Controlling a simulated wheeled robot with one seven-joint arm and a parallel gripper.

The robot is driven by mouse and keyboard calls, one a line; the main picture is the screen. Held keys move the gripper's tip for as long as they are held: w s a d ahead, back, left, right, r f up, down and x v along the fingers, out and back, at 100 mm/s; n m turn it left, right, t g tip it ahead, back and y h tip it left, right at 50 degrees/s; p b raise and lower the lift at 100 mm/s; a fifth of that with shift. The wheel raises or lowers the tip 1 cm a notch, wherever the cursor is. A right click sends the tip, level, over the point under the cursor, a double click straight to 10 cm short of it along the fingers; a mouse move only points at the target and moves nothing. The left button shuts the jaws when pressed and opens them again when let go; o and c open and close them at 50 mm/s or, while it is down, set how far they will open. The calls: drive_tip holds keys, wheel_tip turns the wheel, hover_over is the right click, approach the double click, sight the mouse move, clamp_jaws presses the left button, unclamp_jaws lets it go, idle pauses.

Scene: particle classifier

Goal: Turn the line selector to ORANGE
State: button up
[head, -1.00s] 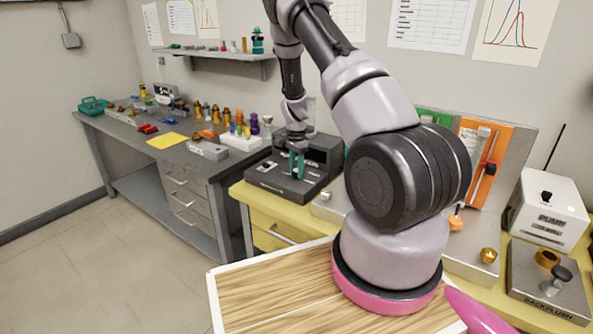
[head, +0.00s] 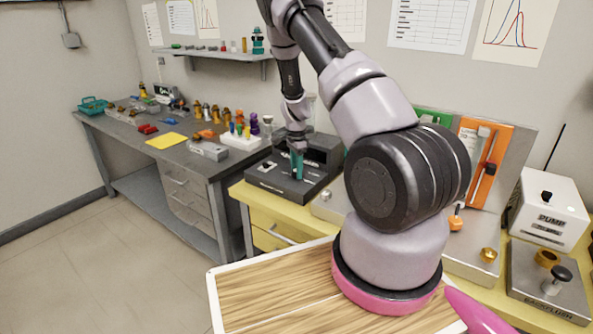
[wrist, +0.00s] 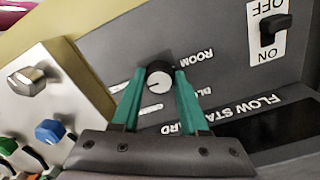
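The line selector is a small round black knob (wrist: 159,77) with a pale face, on the dark sloped panel of the flow standard box (wrist: 215,70). Its printed labels appear upside down in the wrist view; "ROOM" is readable, and others are partly covered by my fingers. My gripper (wrist: 160,76) has teal fingers, one on each side of the knob, and they appear to touch its sides. In the head view my gripper (head: 297,163) points down over the dark box (head: 275,181); the knob is hidden there.
An ON/OFF switch (wrist: 275,28) sits on the same panel. Beside the box, a silver panel carries a metal knob (wrist: 27,77) and a blue knob (wrist: 50,131). In the head view, a white pump box (head: 548,208) stands at the right and a grey bench (head: 120,135) at the left.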

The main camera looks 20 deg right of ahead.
drive_tip(key=o, duration=0.3)
drive_tip(key=shift+r, duration=0.1)
wheel_tip(320, 180, up, 11)
drive_tip(key=shift+f, duration=0.2)
idle(0.5)
